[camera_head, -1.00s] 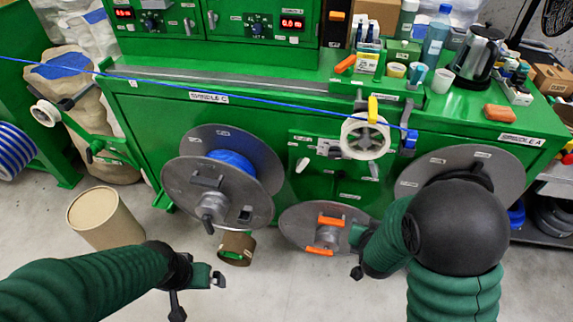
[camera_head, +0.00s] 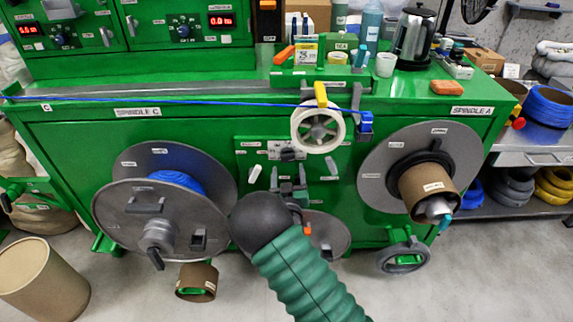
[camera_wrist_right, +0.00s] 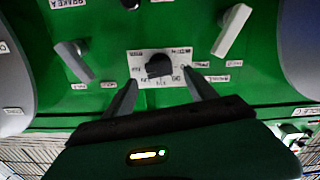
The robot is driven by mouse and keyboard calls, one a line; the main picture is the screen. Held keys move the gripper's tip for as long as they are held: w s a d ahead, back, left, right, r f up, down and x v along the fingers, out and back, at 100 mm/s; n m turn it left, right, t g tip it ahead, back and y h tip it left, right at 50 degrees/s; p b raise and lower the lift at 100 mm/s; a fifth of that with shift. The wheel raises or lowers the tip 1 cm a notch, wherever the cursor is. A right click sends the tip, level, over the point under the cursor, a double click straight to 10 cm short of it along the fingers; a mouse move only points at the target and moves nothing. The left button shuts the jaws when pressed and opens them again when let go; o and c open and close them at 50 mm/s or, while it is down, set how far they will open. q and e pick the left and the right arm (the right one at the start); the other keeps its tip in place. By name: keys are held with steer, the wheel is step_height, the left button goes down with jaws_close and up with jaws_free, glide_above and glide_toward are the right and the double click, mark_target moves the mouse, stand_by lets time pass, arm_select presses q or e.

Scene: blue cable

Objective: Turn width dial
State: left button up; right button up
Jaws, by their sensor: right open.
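The dial is a black knob (camera_wrist_right: 158,66) on a white labelled plate on the green machine front. I cannot read its lettering clearly. In the head view the same small plate with its dark knob (camera_head: 290,154) is below the white spoked wheel. My right gripper (camera_wrist_right: 163,88) is open, its two dark fingers pointing at the plate, one on either side of and just below the knob. No contact with the knob shows. In the head view my right gripper (camera_head: 290,188) is partly hidden behind my own black arm joint. My left gripper is out of view.
Light levers (camera_wrist_right: 73,62) and (camera_wrist_right: 232,30) flank the plate. The large spindle C reel (camera_head: 150,220) is to the left and the spindle A reel (camera_head: 395,165) to the right. The white wheel (camera_head: 318,130) and blue cable (camera_head: 200,101) are above.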

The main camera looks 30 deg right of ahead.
mark_target(287, 159)
steer(key=x, duration=0.5)
steer(key=shift+w+d+b, duration=0.15)
steer(key=shift+b, duration=0.25)
steer(key=c, duration=1.4)
steer(key=shift+n, duration=0.3)
steer(key=n+p, duration=0.1)
steer(key=n, duration=0.2)
steer(key=shift+n+p, duration=0.6)
steer(key=shift+n, duration=1.4)
